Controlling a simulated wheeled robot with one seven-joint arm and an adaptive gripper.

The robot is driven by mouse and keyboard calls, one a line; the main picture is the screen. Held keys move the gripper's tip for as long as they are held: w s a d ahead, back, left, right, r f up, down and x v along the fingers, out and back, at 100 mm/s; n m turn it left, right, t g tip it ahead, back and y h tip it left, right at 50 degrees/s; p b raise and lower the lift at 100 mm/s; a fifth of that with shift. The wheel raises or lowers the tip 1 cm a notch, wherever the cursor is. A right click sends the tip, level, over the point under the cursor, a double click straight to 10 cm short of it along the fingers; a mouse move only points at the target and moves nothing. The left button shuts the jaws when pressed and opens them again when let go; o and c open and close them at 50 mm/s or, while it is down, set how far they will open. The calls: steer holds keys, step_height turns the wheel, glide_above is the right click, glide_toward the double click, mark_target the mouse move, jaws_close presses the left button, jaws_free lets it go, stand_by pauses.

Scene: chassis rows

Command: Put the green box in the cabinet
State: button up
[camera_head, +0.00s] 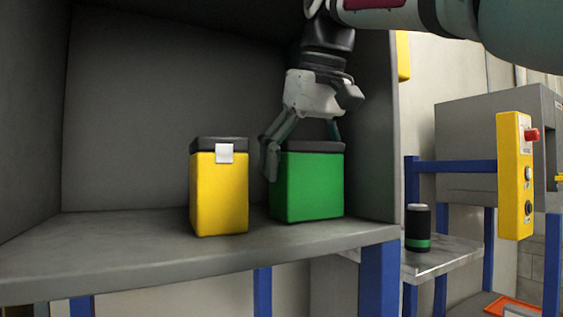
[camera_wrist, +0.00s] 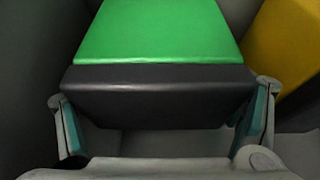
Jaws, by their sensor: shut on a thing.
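The green box (camera_head: 308,188) has a dark lid and stands upright inside the grey cabinet (camera_head: 130,248), at the right of its shelf. My gripper (camera_head: 302,140) comes down from above and is shut on the green box near its dark lid. In the wrist view the green box (camera_wrist: 150,32) fills the middle, with its dark lid between the two fingertips (camera_wrist: 162,115). The underside of the box appears to rest on the shelf, though I cannot tell whether it bears its full weight.
A yellow box (camera_head: 220,195) with a dark lid and white tag stands just left of the green box. The cabinet's right wall is close on the other side. A dark can (camera_head: 418,228) stands on a lower ledge outside. The shelf's left part is clear.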

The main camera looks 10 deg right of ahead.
steer(key=shift+f, duration=0.15)
steer(key=o, duration=1.6)
steer(key=shift+o, duration=0.2)
steer(key=shift+b+v, duration=0.45)
steer(key=shift+v, duration=1.05)
steer(key=s+d+b, duration=0.2)
steer(key=s+d, duration=0.2)
steer(key=s, duration=0.7)
steer(key=shift+d, duration=0.2)
steer(key=shift+s, duration=0.15)
